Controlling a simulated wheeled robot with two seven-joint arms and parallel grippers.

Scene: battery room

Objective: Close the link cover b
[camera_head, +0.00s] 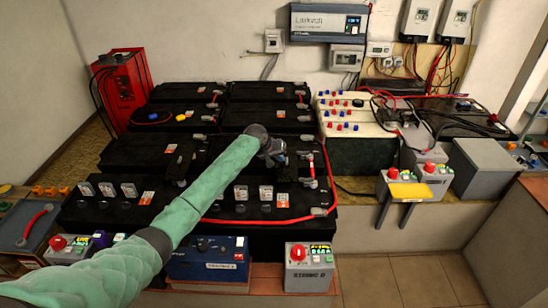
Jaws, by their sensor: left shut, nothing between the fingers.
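My left arm reaches in from the lower left in a green sleeve. My left gripper (275,155) is shut and empty, above the middle of the black battery bank (130,215). A dark raised piece (181,161), perhaps a link cover, stands on the batteries left of my arm. Another dark part lies close under and beside the gripper, partly hidden by it. I cannot tell which piece is link cover b, nor whether the gripper touches it. My right gripper is not in view.
A red cable (270,220) runs along the front of the bank. A blue battery (208,260) and a grey box with a red knob (309,268) stand in front. A red unit (122,88) stands at the back left. Bare floor (410,282) shows at lower right.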

